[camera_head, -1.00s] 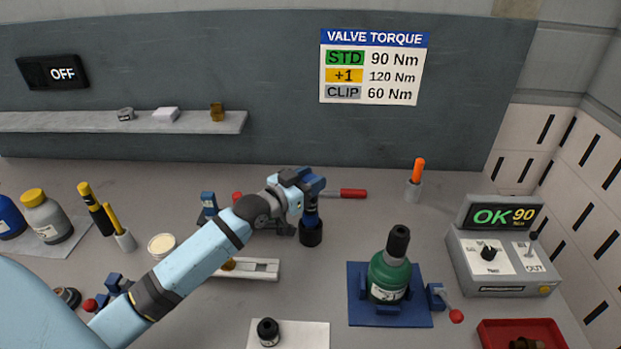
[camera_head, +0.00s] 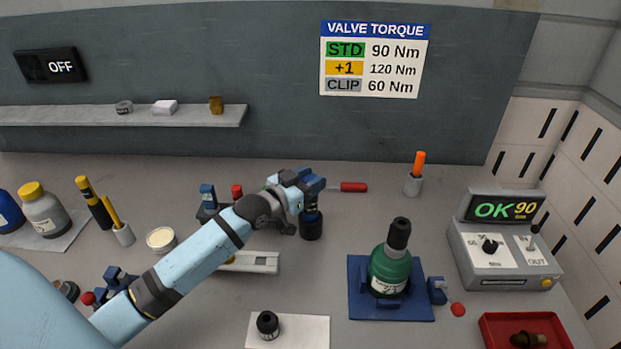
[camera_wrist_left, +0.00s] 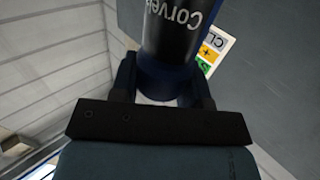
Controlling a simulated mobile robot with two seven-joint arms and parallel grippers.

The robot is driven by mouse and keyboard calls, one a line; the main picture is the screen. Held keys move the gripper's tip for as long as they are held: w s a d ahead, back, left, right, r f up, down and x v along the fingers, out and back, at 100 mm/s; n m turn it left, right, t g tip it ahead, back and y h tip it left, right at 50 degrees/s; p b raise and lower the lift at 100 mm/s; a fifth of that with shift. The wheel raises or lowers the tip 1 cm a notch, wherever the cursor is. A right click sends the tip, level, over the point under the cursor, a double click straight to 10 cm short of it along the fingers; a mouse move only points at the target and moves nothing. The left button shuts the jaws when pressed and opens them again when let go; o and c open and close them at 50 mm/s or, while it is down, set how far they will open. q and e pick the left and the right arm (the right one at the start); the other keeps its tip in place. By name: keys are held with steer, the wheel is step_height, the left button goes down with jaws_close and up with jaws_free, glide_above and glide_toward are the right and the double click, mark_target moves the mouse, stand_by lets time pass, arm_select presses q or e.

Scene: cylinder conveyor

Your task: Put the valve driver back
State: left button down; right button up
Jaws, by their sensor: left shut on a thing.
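My left gripper (camera_head: 311,185) is shut on the valve driver (camera_head: 312,224), a dark upright tool with a black lower end and some blue near the grip. In the left wrist view, the dark driver body (camera_wrist_left: 183,30) with white lettering sits between the two fingers of the left gripper (camera_wrist_left: 165,88). I cannot tell whether its lower end touches the bench. A green gas cylinder (camera_head: 388,272) with a black top stands upright in a blue fixture (camera_head: 360,306), to the right of and nearer than the driver. My right gripper is not in view.
A small blue-and-dark stand (camera_head: 208,200) is behind my arm. A red-handled tool (camera_head: 353,187) lies just behind the gripper. A grey console (camera_head: 503,262) reads OK 90. A red tray (camera_head: 492,325) is front right. A black cap (camera_head: 267,325) is on a white sheet (camera_head: 305,333).

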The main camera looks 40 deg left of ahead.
arm_select(q)
steer(key=shift+f+b, duration=0.3)
steer(key=shift+f, duration=0.2)
steer(key=c, duration=0.6)
jaws_free()
steer(key=shift+o, duration=0.3)
steer(key=shift+f, duration=0.15)
step_height(320, 180, up, 6)
steer(key=p, duration=0.6)
